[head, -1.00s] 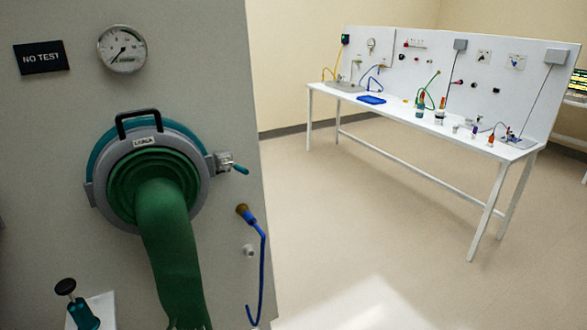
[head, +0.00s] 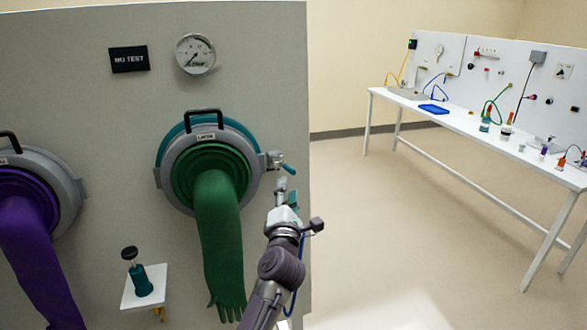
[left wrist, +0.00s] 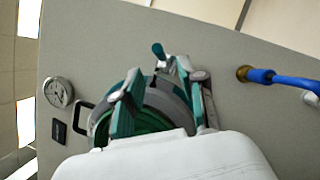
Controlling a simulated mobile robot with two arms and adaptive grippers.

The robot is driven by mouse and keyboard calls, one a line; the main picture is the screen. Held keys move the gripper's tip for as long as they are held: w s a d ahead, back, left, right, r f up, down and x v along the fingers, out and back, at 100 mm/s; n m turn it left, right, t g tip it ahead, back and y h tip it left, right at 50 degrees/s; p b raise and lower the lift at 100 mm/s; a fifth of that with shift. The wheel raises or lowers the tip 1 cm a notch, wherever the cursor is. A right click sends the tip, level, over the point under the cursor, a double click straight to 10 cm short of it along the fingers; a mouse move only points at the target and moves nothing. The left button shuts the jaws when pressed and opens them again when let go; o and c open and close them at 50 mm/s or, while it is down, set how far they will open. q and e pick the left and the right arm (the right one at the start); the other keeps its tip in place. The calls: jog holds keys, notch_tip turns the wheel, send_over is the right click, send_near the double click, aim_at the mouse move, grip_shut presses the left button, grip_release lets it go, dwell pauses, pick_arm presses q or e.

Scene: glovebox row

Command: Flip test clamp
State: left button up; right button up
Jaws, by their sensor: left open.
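The test clamp (head: 275,161) is a grey metal latch with a teal-tipped lever on the right rim of the green glove port (head: 207,162). The lever points to the right and slightly down in the head view. My left gripper (head: 284,187) is just below the clamp in the head view. In the left wrist view its teal fingers (left wrist: 160,82) are spread apart, with the clamp's teal lever (left wrist: 158,50) showing just beyond and between the fingertips. I see nothing held; contact with the clamp cannot be told. My right gripper is not in view.
A green glove (head: 217,235) hangs from the port. A small shelf (head: 135,298) bears a teal plunger device. A purple glove (head: 35,240) hangs left. A white bench (head: 470,131) stands at right; floor between is clear.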

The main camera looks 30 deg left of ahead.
aim_at(290, 168)
pick_arm(q)
jog(key=x, duration=0.8)
jog(key=shift+w+r+p, duration=0.1)
jog(key=shift+w+p, duration=0.1)
jog(key=shift+p, duration=0.1)
grip_shut()
